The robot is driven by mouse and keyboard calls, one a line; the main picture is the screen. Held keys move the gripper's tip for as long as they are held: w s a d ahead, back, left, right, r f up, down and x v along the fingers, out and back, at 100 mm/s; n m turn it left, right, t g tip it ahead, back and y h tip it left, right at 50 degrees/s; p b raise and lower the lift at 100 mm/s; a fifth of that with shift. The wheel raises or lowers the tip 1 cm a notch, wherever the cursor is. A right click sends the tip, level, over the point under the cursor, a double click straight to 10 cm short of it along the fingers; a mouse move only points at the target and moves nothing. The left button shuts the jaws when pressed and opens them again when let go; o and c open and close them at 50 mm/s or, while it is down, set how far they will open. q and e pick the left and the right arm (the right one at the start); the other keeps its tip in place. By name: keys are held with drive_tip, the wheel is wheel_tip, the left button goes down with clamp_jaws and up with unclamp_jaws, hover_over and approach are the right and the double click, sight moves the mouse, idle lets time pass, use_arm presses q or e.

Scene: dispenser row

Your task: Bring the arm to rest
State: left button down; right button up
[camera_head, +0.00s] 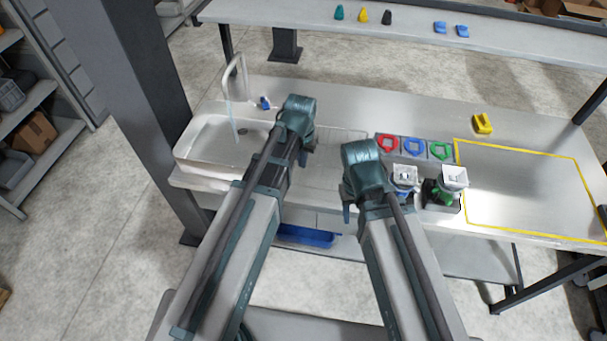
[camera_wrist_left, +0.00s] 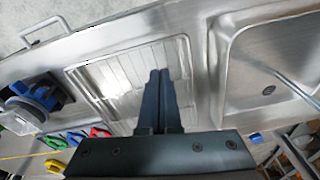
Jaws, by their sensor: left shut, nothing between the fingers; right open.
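My left gripper (camera_head: 308,148) hangs over the metal counter beside the sink, above the ribbed drainboard. The left wrist view shows its two dark fingers (camera_wrist_left: 160,85) pressed together with nothing between them, over the drainboard (camera_wrist_left: 110,80). My right gripper (camera_head: 347,208) is open and low over the counter's front part, left of the dispensers. Much of it is hidden by its own wrist and arm.
The sink (camera_head: 190,150) with a tall tap (camera_head: 238,90) is at left. Red (camera_head: 387,143), blue (camera_head: 414,146) and green (camera_head: 440,150) holders stand behind white-topped dispensers (camera_head: 455,176). A yellow block (camera_head: 482,124) lies near a mostly clear yellow-outlined area (camera_head: 530,153).

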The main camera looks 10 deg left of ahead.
use_arm(q)
drive_tip(key=shift+s+d+f+b, duration=0.35)
drive_tip(key=shift+s+f+b, duration=0.15)
drive_tip(key=shift+s+f, duration=0.25)
drive_tip(key=s+d+f+m+g+y+b, duration=0.1)
drive_tip(key=s+d, duration=0.3)
drive_tip(key=s, duration=1)
drive_tip(key=shift+f+m+g+b, duration=0.3)
drive_tip(key=shift+f+g+b, duration=0.1)
drive_tip(key=shift+f+b, duration=0.25)
